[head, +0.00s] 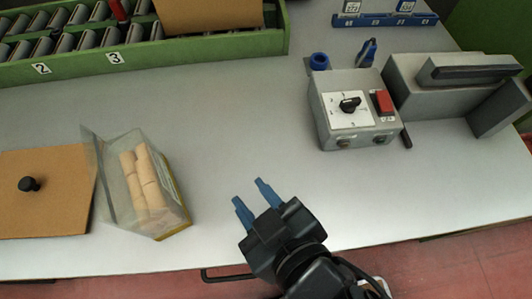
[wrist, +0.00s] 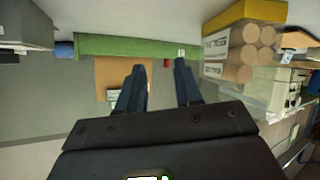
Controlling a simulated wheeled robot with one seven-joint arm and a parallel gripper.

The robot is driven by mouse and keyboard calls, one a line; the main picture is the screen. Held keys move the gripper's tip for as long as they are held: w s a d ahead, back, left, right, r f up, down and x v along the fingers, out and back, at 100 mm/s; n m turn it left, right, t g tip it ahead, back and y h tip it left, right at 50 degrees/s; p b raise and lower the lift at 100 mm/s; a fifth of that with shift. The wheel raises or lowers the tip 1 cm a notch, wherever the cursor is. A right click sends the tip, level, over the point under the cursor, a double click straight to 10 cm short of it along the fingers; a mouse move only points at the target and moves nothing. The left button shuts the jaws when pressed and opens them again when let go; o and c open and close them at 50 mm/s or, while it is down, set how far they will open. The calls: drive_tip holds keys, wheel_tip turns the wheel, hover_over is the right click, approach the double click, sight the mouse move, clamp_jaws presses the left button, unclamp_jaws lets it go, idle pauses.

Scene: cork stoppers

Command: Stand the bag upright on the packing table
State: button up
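A clear bag (head: 115,195) with several cork stoppers inside lies tipped over near the front of the table, left of centre in the head view. Its loose film edge faces left, and a yellow panel shows low on its right side. In the wrist view the bag (wrist: 213,70) is at the upper right, with round cork ends facing the camera. My gripper (head: 249,191) is open and empty to the right of the bag, its two blue fingers apart and not touching it. The fingers (wrist: 159,65) also show apart in the wrist view. The grey packing table (head: 235,120) lies beneath.
A brown board with a black knob (head: 50,200) lies left of the bag, close to it. A grey control box (head: 355,110) and a grey machine (head: 440,90) stand at the right. A green rack (head: 190,50) lines the back left. The table's middle is clear.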

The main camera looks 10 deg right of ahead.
drive_tip(key=shift+m, duration=0.4)
drive_tip(key=s+d, duration=0.1)
drive_tip(key=d, duration=0.1)
drive_tip(key=s+d+f, duration=0.1)
drive_tip(key=d, duration=0.1)
drive_tip(key=s+d+f, duration=0.1)
drive_tip(key=d, duration=0.2)
drive_tip(key=shift+f, duration=0.15)
drive_tip(key=shift+m+t+h, duration=0.4)
drive_tip(key=shift+m, duration=0.3)
drive_tip(key=s+d, duration=0.2)
drive_tip(key=d, duration=0.1)
drive_tip(key=s+d, duration=0.1)
drive_tip(key=d, duration=0.1)
drive_tip(key=shift+s, duration=0.4)
drive_tip(key=s+d+r+m+t+h, duration=0.2)
drive_tip(key=s+d+r+m+h, duration=0.1)
drive_tip(key=s+d, duration=0.5)
wheel_tip(320, 180, up, 2)
drive_tip(key=shift+s+r+m+h, duration=0.2)
drive_tip(key=shift+s+m+h, duration=0.1)
drive_tip(key=shift+s+m, duration=0.5)
drive_tip(key=shift+w+a, duration=0.1)
